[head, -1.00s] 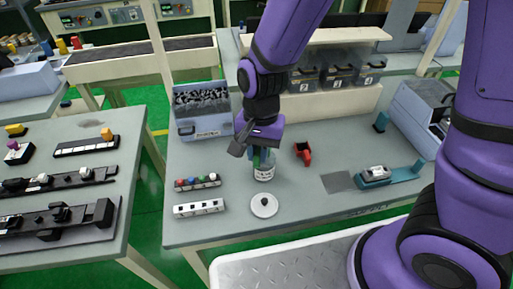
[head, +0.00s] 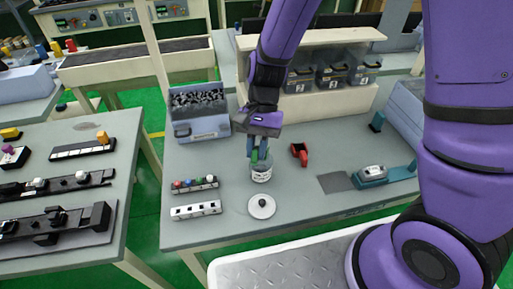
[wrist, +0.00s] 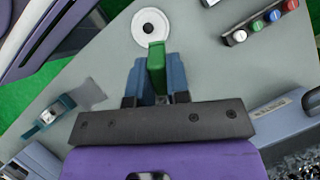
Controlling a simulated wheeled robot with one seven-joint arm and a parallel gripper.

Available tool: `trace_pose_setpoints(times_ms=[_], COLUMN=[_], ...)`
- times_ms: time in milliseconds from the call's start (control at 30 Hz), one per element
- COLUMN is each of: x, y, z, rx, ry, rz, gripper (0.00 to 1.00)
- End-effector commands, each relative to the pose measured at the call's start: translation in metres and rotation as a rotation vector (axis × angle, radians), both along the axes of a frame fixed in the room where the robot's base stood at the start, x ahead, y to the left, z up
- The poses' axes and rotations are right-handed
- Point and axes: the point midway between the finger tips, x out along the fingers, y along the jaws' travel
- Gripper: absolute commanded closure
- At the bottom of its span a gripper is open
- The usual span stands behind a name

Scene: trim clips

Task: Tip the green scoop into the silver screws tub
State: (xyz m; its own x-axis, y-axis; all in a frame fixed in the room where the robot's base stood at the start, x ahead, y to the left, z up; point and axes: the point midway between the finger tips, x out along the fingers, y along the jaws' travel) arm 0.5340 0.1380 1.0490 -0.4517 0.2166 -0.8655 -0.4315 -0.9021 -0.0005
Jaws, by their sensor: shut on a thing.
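My gripper (head: 258,150) is shut on the green scoop (wrist: 156,66), whose upright green part shows between the blue fingers in the wrist view. In the head view the scoop (head: 256,156) is just above or in the mouth of a small white labelled tub (head: 261,175). The scoop's bowl is hidden, and I cannot tell what it holds. The tub's label is too small to read, so I cannot tell whether it is the silver screws tub. A round white lid with a black knob (head: 262,207) lies in front of the tub and also shows in the wrist view (wrist: 151,27).
A red scoop-like thing (head: 299,153) lies right of the tub. A grey bin of metal pieces (head: 200,128) stands behind left. Two block strips (head: 196,209) lie left of the lid. Labelled dark bins (head: 333,76) stand at the back. A teal fixture (head: 385,175) is at right.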

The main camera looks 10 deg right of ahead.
Motion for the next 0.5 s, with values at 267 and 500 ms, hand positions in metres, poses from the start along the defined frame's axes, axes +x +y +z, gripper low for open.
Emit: trace_pose_setpoints(times_ms=[267, 500], x=[-0.0002, 0.0061], y=[0.0, -0.0033], z=[0.0, 0.0036], rx=[-0.001, 0.041], ry=[-0.001, 0.087], rz=[0.001, -0.002], gripper=[1.0, 1.0])
